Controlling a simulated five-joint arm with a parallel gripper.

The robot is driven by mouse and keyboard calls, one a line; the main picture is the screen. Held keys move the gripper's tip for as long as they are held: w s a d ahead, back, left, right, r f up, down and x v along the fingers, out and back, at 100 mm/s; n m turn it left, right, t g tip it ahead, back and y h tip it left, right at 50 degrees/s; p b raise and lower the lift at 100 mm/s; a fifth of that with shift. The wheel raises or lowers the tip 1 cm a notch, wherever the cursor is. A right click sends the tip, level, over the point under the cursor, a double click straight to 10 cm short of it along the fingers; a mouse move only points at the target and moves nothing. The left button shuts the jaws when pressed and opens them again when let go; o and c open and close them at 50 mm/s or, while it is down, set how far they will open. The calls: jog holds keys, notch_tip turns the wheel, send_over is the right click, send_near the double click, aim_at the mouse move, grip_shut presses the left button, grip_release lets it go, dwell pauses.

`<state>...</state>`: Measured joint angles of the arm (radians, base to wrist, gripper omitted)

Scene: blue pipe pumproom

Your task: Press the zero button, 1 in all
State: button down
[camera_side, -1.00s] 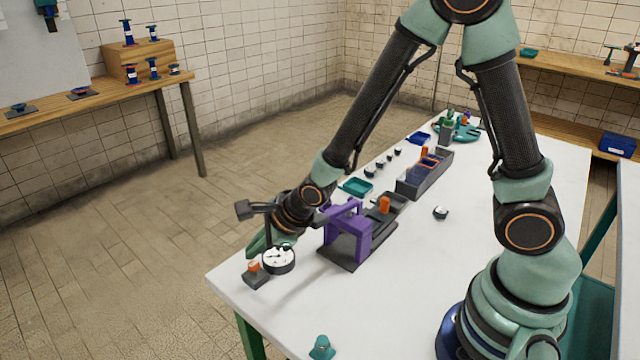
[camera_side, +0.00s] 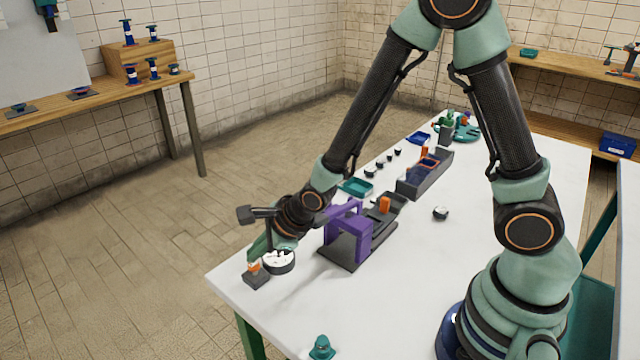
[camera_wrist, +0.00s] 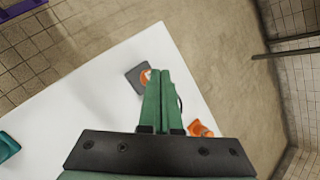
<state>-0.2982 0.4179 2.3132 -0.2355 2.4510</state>
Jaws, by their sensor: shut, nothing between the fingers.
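The zero button is an orange cap (camera_side: 254,267) on a small dark block (camera_side: 257,280) near the table's front left corner in the side view. In the wrist view the dark block (camera_wrist: 131,75) and the orange and white cap (camera_wrist: 144,78) show just left of my fingertips, and the fingers partly cover the cap. My gripper (camera_side: 253,258) is shut and empty, with its green fingers slanting down to the cap; it also shows in the wrist view (camera_wrist: 158,72). I cannot tell whether the tips touch the cap or whether it is pushed down.
A round white-faced dial (camera_side: 279,261) stands right beside the button, close to my fingers. A purple frame (camera_side: 347,232) on a dark base is behind and to the right. A teal knob-like piece (camera_side: 321,348) is at the front. The white table (camera_side: 300,300) between is clear.

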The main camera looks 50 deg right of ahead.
aim_at(258, 264)
jog(key=shift+f, duration=0.85)
dwell(0.7)
jog(key=shift+r, duration=1.35)
jog(key=shift+r, duration=2.55)
